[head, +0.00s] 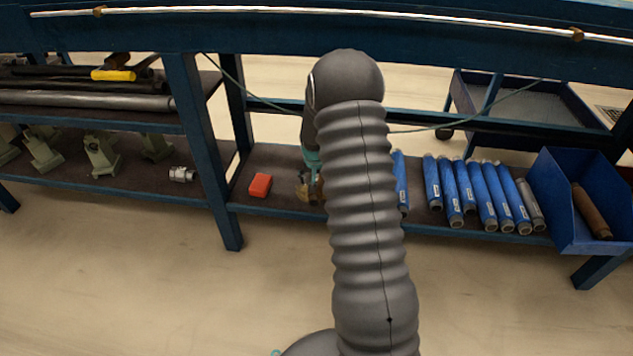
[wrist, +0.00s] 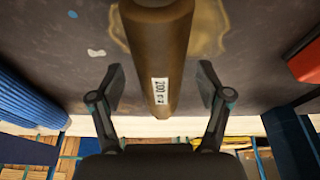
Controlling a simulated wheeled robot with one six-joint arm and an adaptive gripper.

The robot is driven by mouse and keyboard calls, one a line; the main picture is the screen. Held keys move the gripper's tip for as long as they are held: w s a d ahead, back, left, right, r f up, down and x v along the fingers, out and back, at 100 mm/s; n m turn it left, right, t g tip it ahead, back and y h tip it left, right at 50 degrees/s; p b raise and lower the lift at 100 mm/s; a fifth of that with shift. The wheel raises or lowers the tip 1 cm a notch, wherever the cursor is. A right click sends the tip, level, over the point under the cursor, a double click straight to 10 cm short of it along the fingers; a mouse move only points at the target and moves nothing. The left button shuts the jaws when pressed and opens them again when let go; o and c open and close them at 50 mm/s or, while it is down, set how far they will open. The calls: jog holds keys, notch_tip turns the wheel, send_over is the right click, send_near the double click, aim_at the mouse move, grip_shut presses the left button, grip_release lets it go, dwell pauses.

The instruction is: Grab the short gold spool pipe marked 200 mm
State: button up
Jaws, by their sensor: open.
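The short gold-brown spool pipe (wrist: 157,55) lies on the dark shelf, with a white label reading 200 and smaller marks near its end. In the wrist view my gripper (wrist: 161,84) is open, with one finger on each side of the pipe and a visible gap on both sides.
A red box (head: 260,185) lies left of the pipe; it also shows in the wrist view (wrist: 306,62). Several blue pipes (head: 470,190) lie to the right on the shelf. A blue bin (head: 566,225) holds a brown pipe (head: 591,210). A frame post (head: 205,150) stands left.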

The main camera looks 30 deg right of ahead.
jog(key=shift+w+f, duration=0.1)
jog(key=shift+f, duration=0.3)
grip_shut()
jog(key=shift+r, duration=0.1)
